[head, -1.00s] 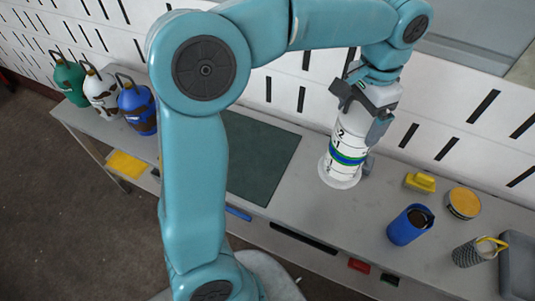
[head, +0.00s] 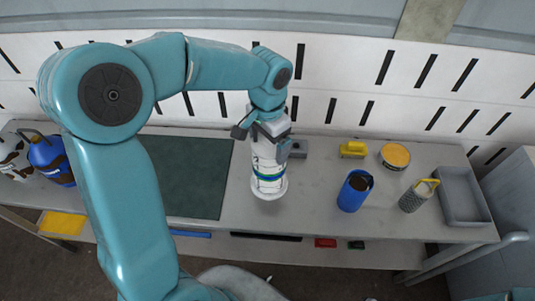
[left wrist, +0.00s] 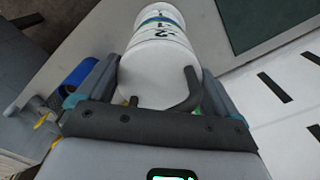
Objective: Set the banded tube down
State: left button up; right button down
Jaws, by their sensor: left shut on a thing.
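The banded tube (head: 267,176) is a white cylinder with dark figures, blue and green bands, and a wider round foot. It stands nearly upright at the middle of the grey workbench (head: 310,205), right of the dark green mat (head: 200,165). I cannot tell whether its foot touches the bench. My left gripper (head: 268,138) comes from above and is shut on the tube's upper end. In the left wrist view the tube's white end (left wrist: 160,75) and a dark bent handle (left wrist: 187,92) show between the fingers. My right gripper is not in view.
A grey block (head: 299,149) is close behind the tube. To the right are a yellow block (head: 353,150), a yellow-topped tin (head: 396,156), a blue cup (head: 349,196), a patterned mug (head: 414,199) and a grey tray (head: 465,196). Jugs (head: 52,160) stand far left.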

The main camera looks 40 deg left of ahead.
pick_arm(q)
jog(key=shift+f, duration=2.7)
jog(key=o, duration=1.4)
jog(key=shift+f, duration=0.15)
jog(key=shift+o, duration=0.2)
notch_tip(320, 180, up, 12)
jog(key=shift+r, duration=0.25)
